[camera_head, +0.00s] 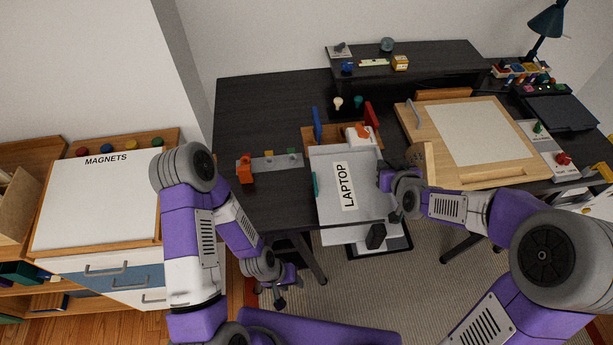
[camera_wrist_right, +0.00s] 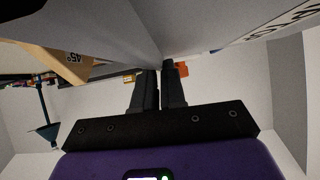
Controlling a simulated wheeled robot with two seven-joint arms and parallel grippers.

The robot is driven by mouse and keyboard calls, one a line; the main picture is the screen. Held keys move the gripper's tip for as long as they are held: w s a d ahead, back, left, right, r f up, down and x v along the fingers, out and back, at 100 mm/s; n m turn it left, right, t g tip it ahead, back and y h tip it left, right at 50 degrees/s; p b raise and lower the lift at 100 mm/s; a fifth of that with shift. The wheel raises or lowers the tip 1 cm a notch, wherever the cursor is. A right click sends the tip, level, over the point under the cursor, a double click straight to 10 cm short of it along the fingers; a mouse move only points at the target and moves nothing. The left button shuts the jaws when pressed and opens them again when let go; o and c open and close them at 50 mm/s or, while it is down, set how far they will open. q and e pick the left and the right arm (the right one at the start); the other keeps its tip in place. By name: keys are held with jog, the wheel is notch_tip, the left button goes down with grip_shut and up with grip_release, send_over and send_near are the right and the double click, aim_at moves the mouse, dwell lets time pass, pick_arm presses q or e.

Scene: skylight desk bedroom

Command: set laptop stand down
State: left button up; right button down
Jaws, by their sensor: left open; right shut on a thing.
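The laptop stand (camera_head: 330,205) is a grey plate with a white LAPTOP label, at the front middle of the desk in the head view. My right gripper (camera_head: 385,182) is shut on the stand's right edge. In the right wrist view the closed fingers (camera_wrist_right: 160,88) meet a large grey surface (camera_wrist_right: 110,30), which is the stand seen close up. My left gripper (camera_head: 279,297) is open and empty, low in front of the desk.
A drawing board (camera_head: 480,135) lies on the desk right of the stand. A grey strip with an orange block (camera_head: 245,170) lies left of it. A wooden holder with a blue upright piece (camera_head: 317,124) stands behind. The dark desk (camera_head: 260,110) is bare at the back left.

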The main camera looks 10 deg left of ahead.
jog(key=shift+w+r, duration=0.15)
jog(key=shift+w, duration=0.3)
jog(key=shift+s+f, duration=0.15)
jog(key=shift+f, duration=0.1)
notch_tip(320, 180, down, 9)
jog(key=shift+f+b, duration=0.2)
jog(key=shift+b, duration=0.15)
jog(key=shift+f, duration=0.15)
jog(key=c, duration=1.2)
grip_release()
